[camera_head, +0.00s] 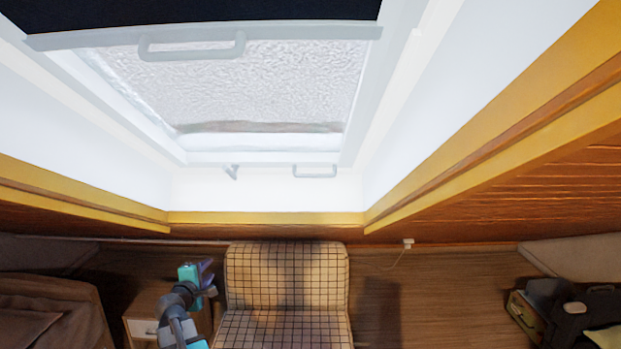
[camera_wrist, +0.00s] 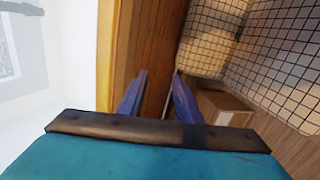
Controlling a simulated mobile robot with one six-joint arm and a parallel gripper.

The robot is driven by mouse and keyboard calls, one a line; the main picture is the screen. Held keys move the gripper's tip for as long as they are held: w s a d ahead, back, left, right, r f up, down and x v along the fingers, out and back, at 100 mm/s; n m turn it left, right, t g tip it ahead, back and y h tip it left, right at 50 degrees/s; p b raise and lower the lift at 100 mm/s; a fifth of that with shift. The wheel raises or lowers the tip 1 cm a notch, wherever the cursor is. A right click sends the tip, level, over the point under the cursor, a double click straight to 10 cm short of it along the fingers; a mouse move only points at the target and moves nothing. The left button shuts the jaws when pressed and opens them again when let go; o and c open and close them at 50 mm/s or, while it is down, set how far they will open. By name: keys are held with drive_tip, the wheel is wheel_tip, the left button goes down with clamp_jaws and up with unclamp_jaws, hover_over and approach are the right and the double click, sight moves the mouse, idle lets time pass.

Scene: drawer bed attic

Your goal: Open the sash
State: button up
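The sash (camera_head: 255,85) is a white-framed roof window with frosted glass, in the upper middle of the head view. It looks closed. A pale bar handle (camera_head: 314,171) sits on the frame's lower edge, right of centre, with a small catch (camera_head: 231,172) to its left. Another bar handle (camera_head: 192,47) is on the dark blind's lower rail. My gripper (camera_head: 207,275) is low and left, well below the window, beside the chair. In the wrist view my gripper (camera_wrist: 158,78) has its two fingers apart with nothing between them.
A checked chair (camera_head: 286,275) stands below the window. A small wooden cabinet (camera_head: 148,310) is behind my arm. A dark blind (camera_head: 190,12) covers the window's top. Yellow trim (camera_head: 265,218) edges the recess. Dark bags (camera_head: 565,300) lie at the right; floor right of the chair is clear.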

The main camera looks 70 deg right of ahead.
drive_tip(key=s+d+r+m+g+h+p, duration=0.1)
drive_tip(key=s+d+r, duration=0.5)
drive_tip(key=s+r, duration=0.6)
drive_tip(key=s+d+r+m+g+h+p, duration=0.2)
drive_tip(key=s+d+r, duration=0.5)
drive_tip(key=s+r, duration=0.5)
drive_tip(key=r+m+g+p, duration=0.1)
drive_tip(key=m+g, duration=0.1)
drive_tip(key=shift+s+d+r+g, duration=0.2)
drive_tip(key=shift+s+g, duration=0.1)
drive_tip(key=shift+s, duration=0.1)
drive_tip(key=shift+d, duration=0.15)
drive_tip(key=p, duration=0.3)
approach(312, 177)
drive_tip(key=shift+d, duration=0.95)
drive_tip(key=shift+s+d+r+p, duration=0.15)
drive_tip(key=shift+d+p, duration=0.4)
drive_tip(key=shift+d, duration=1.15)
drive_tip(key=shift+s+d+f+p, duration=0.15)
drive_tip(key=shift+d+p, duration=0.4)
drive_tip(key=shift+d, duration=1.2)
drive_tip(key=shift+r, duration=0.1)
clamp_jaws()
